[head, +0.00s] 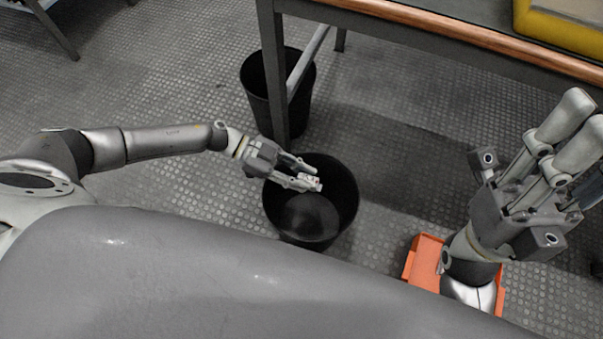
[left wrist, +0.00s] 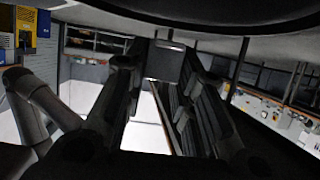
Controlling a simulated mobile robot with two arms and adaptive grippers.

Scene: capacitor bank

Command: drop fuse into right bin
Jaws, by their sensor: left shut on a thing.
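My left gripper (head: 312,183) is shut on the fuse (head: 313,181), a small pale piece at its fingertips. It holds the fuse above the open mouth of the nearer black bin (head: 348,210), which stands to the right of the other bin. In the left wrist view a dark grey block, seemingly the fuse (left wrist: 165,62), shows between the fingers. My right gripper (head: 570,140) is raised at the right of the head view, with its fingers pointing up and away from the bins. How far apart its fingertips are is unclear.
Another black bin (head: 262,95) stands farther back, partly behind a table leg (head: 274,70). The table (head: 450,40) with a wooden edge spans the upper right, with a yellow container (head: 560,30) on it. An orange tray (head: 423,262) lies below my right arm.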

